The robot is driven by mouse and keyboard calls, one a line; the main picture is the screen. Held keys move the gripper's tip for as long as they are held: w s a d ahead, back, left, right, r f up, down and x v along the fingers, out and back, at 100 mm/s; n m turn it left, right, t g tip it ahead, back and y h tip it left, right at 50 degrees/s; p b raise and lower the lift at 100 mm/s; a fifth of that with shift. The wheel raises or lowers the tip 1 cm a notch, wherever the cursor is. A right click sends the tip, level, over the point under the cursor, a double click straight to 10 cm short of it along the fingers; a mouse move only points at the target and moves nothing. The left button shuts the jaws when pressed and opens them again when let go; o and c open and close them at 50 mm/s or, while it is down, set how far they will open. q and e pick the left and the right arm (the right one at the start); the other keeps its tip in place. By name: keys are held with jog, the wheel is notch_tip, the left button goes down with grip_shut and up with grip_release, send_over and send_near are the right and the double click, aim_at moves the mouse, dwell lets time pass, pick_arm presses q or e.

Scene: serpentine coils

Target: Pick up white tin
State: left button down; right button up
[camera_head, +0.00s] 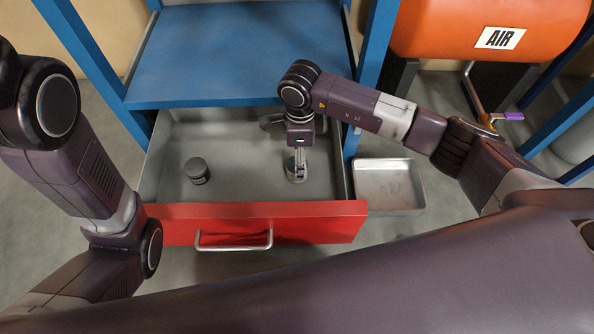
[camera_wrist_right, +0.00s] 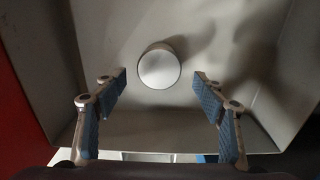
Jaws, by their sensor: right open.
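The white tin (camera_wrist_right: 159,68) shows in the right wrist view as a pale round top on the drawer floor. It lies ahead of the gap between my right fingers, with space on both sides, and nothing is gripped. My right gripper (camera_head: 297,168) is open and points down into the drawer in the head view; it also shows in the right wrist view (camera_wrist_right: 160,88). In the head view the gripper covers much of the tin. My left arm is at the left of the head view, with its gripper out of sight.
The open grey drawer (camera_head: 240,188) has a red front (camera_head: 325,222) and raised walls. A dark tin (camera_head: 197,171) stands in its left part. A blue shelf (camera_head: 240,50) is above the drawer's back. An empty metal tray (camera_head: 388,186) lies on the floor at right.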

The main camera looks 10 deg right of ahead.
jog(key=shift+a+f+b, duration=0.15)
jog(key=shift+f+b, duration=0.2)
jog(key=shift+f, duration=0.2)
jog(key=f+b, duration=0.2)
jog(key=f, duration=0.1)
jog(key=shift+a+b, duration=0.3)
jog(key=shift+b, duration=0.1)
jog(key=shift+f+b, duration=0.35)
jog(key=shift+f, duration=0.1)
jog(key=shift+c, duration=0.4)
jog(key=shift+r, duration=0.1)
jog(key=c, duration=1.3)
jog(key=shift+r, duration=0.1)
